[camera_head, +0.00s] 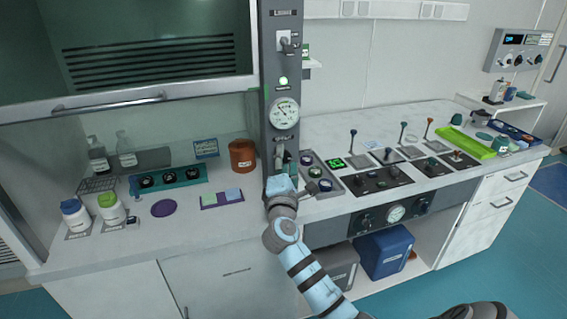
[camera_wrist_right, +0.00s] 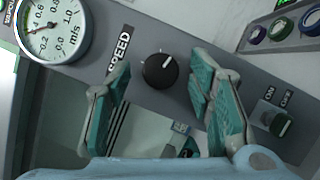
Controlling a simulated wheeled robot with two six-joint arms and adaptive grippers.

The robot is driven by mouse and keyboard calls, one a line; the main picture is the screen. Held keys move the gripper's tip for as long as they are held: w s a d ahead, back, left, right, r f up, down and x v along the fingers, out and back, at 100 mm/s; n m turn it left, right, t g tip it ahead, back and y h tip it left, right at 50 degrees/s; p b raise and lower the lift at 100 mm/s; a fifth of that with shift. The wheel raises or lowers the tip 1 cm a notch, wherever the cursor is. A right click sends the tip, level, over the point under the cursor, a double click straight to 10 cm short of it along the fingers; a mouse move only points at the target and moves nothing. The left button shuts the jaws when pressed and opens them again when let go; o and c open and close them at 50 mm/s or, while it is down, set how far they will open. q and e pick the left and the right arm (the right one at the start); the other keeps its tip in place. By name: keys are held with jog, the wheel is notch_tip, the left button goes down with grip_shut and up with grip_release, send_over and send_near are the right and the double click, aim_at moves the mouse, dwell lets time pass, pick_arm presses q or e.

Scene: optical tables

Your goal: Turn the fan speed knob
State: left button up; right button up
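The fan speed knob (camera_wrist_right: 160,71) is a round black knob with a white pointer line, on a grey panel beside the label "SPEED" in the right wrist view. My right gripper (camera_wrist_right: 164,77) is open there, with its teal-padded fingers on either side of the knob in the picture. A gap shows between the knob and both fingers. How close the fingertips are to the panel I cannot tell. In the head view my right gripper (camera_head: 281,163) is at the lower part of the grey column (camera_head: 268,80), and the knob is hidden. My left gripper is not in view.
An m/s gauge (camera_wrist_right: 55,25) and an ON/OFF switch (camera_wrist_right: 281,123) flank the knob on the panel. A fume hood with bottles (camera_head: 111,208) and a brown jar (camera_head: 242,156) stands left. A console with levers and buttons (camera_head: 315,171) lies close on the right.

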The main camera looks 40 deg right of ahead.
jog(key=v, duration=1.2)
jog(key=shift+r, duration=0.1)
